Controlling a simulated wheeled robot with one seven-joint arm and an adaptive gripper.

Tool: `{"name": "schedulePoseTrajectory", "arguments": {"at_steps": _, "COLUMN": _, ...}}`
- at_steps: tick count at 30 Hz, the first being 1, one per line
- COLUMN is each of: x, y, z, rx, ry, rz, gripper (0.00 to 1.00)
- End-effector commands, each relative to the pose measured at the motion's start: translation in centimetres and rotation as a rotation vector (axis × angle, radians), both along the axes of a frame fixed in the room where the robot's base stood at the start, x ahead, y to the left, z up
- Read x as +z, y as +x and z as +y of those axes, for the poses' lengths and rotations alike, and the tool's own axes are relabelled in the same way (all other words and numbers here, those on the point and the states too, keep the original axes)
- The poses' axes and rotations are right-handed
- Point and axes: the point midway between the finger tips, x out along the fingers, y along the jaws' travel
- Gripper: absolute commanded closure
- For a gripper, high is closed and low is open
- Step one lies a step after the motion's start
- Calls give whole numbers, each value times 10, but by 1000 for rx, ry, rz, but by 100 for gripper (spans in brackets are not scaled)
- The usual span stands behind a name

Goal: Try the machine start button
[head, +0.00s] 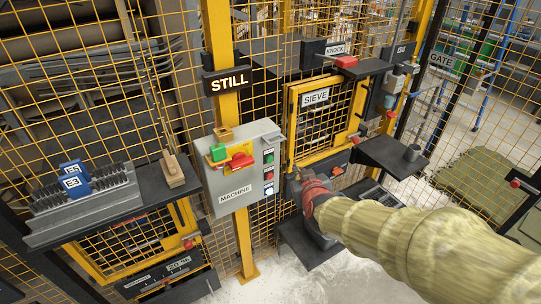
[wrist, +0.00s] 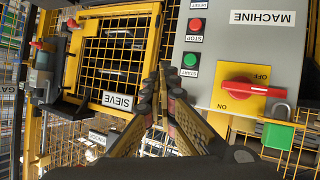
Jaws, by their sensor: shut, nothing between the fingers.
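The grey MACHINE box (head: 226,182) hangs on the yellow post. It also shows upside down in the wrist view (wrist: 216,60). Its green START button (wrist: 190,60) sits beside a red STOP button (wrist: 196,25); in the head view the green button (head: 269,159) is on the box's right side. A red rotary switch (wrist: 240,91) has OFF and ON marks. A grey padlock-like piece (wrist: 281,110) and green tag (wrist: 278,135) are at its edge. My gripper (wrist: 165,78) is shut and empty, its tips just left of the green button in the wrist view; contact is not visible.
The SIEVE gate (head: 318,118) in a yellow frame is right of the box. A dark shelf (head: 390,155) with a cup juts out there. A STILL sign (head: 229,81) is above the box. A shelf (head: 160,185) with blue-tagged racks stands left.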

Motion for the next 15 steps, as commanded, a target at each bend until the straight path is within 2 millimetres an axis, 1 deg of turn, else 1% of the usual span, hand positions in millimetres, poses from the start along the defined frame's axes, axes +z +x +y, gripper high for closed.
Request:
{"name": "schedulePoseTrajectory", "arguments": {"at_steps": 1, "x": -11, "y": 15, "z": 10, "rx": -4, "ry": -37, "rz": -39, "gripper": 100}}
{"name": "schedulePoseTrajectory", "arguments": {"at_steps": 3, "x": -23, "y": 32, "z": 18, "rx": -25, "ry": -99, "rz": -115, "gripper": 100}}
{"name": "schedulePoseTrajectory", "arguments": {"at_steps": 6, "x": -42, "y": 47, "z": 24, "rx": -65, "ry": -210, "rz": -218, "gripper": 100}}
{"name": "schedulePoseTrajectory", "arguments": {"at_steps": 8, "x": -52, "y": 50, "z": 25, "rx": -92, "ry": -285, "rz": -276, "gripper": 100}}
{"name": "schedulePoseTrajectory", "arguments": {"at_steps": 10, "x": -63, "y": 49, "z": 25, "rx": -124, "ry": -372, "rz": -337, "gripper": 100}}
{"name": "schedulePoseTrajectory", "arguments": {"at_steps": 12, "x": -71, "y": 44, "z": 25, "rx": -150, "ry": -456, "rz": -389, "gripper": 100}}
{"name": "schedulePoseTrajectory", "arguments": {"at_steps": 15, "x": -78, "y": 36, "z": 23, "rx": -184, "ry": -551, "rz": -446, "gripper": 100}}
